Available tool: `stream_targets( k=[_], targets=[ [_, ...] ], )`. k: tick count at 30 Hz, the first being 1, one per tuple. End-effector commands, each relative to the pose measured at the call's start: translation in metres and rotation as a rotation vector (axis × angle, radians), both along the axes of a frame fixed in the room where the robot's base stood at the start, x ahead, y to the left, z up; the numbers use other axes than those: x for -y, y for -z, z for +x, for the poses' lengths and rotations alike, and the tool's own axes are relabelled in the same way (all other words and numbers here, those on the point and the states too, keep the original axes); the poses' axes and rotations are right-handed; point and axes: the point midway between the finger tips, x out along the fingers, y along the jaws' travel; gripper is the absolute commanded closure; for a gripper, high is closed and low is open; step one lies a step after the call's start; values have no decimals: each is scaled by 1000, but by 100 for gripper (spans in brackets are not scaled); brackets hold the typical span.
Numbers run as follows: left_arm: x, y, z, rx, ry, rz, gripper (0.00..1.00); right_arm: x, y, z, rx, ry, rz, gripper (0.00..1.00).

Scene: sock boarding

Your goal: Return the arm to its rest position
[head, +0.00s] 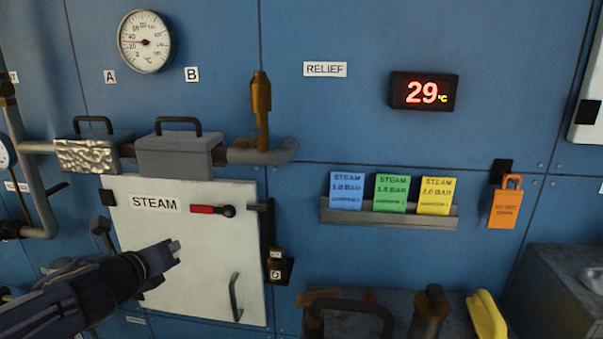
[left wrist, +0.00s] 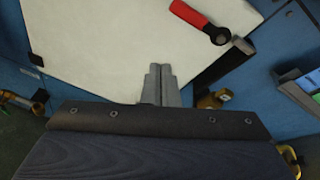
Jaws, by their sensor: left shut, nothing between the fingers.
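My left gripper (head: 174,246) comes in from the left in the head view, in front of the white STEAM door (head: 205,262). It is shut with nothing between its fingers. In the left wrist view the closed fingers (left wrist: 160,78) point at the white door panel (left wrist: 110,40), and a gap to it cannot be judged. The red-handled lever (head: 208,210) lies level across the upper part of the door. It also shows in the left wrist view (left wrist: 198,18), up and to the right of the fingertips. My right gripper is not in view.
Grey pipe with box-shaped covers (head: 180,155) runs above the door. A rack (head: 390,214) holds blue, green and yellow cards. An orange tag (head: 506,205) hangs right of it. A bench with a dark-handled item (head: 350,308) and a yellow object (head: 487,315) stands below.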

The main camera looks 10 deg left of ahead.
Motion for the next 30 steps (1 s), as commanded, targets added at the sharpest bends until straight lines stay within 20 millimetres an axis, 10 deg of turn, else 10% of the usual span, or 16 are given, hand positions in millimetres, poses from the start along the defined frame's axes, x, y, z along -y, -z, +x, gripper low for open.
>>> stream_targets(
  k=[8, 15, 21, 30],
  targets=[
    [-19, 22, -108, -142, -778, -1201, 100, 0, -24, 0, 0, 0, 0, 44],
    [55, 74, -216, -421, -1501, -2078, 100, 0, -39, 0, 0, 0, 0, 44],
    [103, 85, -258, -593, -1853, -2328, 100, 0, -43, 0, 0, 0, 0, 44],
    [109, 86, -263, -620, -1908, -2355, 100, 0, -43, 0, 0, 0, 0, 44]
  ],
)
